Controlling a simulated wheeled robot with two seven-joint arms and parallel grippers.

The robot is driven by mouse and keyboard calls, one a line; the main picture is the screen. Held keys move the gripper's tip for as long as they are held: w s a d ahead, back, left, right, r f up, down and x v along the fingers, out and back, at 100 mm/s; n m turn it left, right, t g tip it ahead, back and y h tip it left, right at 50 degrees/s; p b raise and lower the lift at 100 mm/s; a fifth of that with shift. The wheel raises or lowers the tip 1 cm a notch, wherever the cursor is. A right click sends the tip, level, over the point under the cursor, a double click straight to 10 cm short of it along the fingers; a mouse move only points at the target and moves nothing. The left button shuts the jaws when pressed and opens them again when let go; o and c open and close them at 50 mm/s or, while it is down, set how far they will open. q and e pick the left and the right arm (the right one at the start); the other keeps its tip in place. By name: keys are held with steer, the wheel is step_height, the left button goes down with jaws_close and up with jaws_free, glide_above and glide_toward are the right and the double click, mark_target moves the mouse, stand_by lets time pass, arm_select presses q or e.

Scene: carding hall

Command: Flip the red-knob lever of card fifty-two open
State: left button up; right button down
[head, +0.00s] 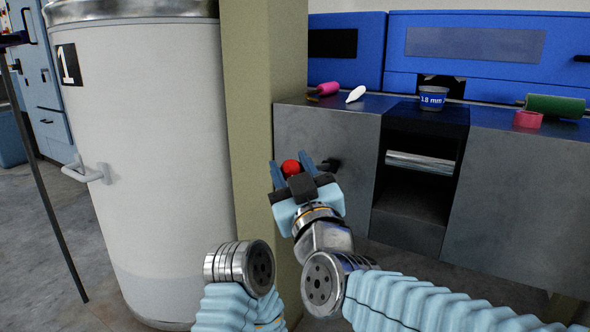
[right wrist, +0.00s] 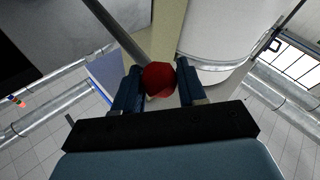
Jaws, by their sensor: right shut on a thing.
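The red knob (head: 291,168) of the lever sits in front of the grey machine cabinet (head: 330,135), beside the olive post. My right gripper (head: 290,172) is shut on the red knob, with one finger on each side of it. In the right wrist view the knob (right wrist: 159,79) is between the two fingertips, and a grey rod (right wrist: 118,32), which looks like the lever's arm, runs from it to the upper left. A dark fitting (head: 331,163) shows on the cabinet face just right of the gripper. No card number is readable. My left gripper is out of view.
A white drum (head: 150,150) marked 1 stands left of the olive post (head: 262,90). On the cabinet top are a pink roll (head: 328,88), a white scoop-like thing (head: 356,94), a cup marked 1.8 mm (head: 432,97), a pink ring (head: 527,119) and a green roll (head: 555,105).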

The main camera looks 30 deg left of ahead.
steer(key=shift+s+a+f, duration=0.2)
steer(key=shift+f, duration=0.15)
steer(key=c, duration=0.7)
jaws_free()
steer(key=shift+w+d+r, duration=0.1)
steer(key=v, duration=1.3)
steer(key=shift+s+d, duration=0.3)
